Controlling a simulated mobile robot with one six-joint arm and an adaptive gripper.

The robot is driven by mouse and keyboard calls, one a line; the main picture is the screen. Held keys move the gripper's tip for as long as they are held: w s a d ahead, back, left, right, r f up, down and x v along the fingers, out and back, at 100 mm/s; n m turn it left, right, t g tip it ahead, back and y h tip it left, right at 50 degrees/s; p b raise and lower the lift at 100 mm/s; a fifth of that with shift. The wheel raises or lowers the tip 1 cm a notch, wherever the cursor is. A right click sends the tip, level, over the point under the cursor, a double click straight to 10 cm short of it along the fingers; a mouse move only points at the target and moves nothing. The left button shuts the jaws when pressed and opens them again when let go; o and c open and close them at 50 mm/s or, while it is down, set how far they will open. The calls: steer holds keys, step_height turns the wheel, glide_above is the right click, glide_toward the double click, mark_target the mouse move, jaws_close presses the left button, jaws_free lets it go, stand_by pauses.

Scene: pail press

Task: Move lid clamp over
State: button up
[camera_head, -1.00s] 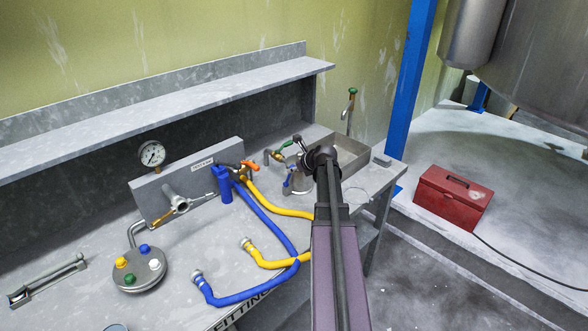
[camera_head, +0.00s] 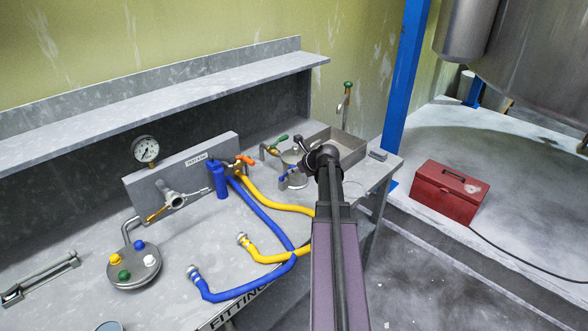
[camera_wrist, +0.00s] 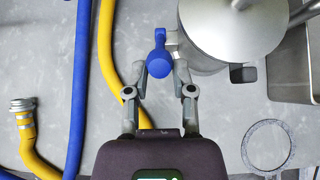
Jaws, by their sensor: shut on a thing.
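The lid clamp shows in the wrist view as a blue lever with a round blue knob (camera_wrist: 158,66), at the left rim of a metal pail with a round grey lid (camera_wrist: 233,30). My gripper (camera_wrist: 161,73) has its two fingers on either side of the blue lever and is shut on it. The pail and lid are cut off by the top edge of the wrist view. In the head view the pail (camera_head: 296,180) stands at the bench's right part, beside my gripper (camera_head: 306,150), which partly hides it. A blue handle (camera_head: 284,178) shows at its left.
Yellow (camera_head: 270,199) and blue (camera_head: 262,218) hoses lie left of my arm. A metal basin (camera_head: 350,150) is right of the pail, and a flat ring (camera_wrist: 266,145) lies near it. A gauge (camera_head: 145,150) and a round fitting with coloured knobs (camera_head: 133,266) are left. A red toolbox (camera_head: 448,190) stands right.

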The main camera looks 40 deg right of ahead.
steer(key=shift+s+f, duration=0.15)
steer(key=shift+s, duration=0.05)
steer(key=shift+s+d+f+b, duration=0.1)
steer(key=shift+s+f+b, duration=0.85)
steer(key=shift+b, duration=0.1)
jaws_close()
steer(key=shift+r, duration=0.1)
steer(key=shift+s+f+b, duration=0.85)
steer(key=shift+f+b, duration=0.25)
steer(key=shift+f, duration=0.05)
steer(key=shift+o, duration=2.3)
jaws_free()
steer(key=shift+r, duration=0.1)
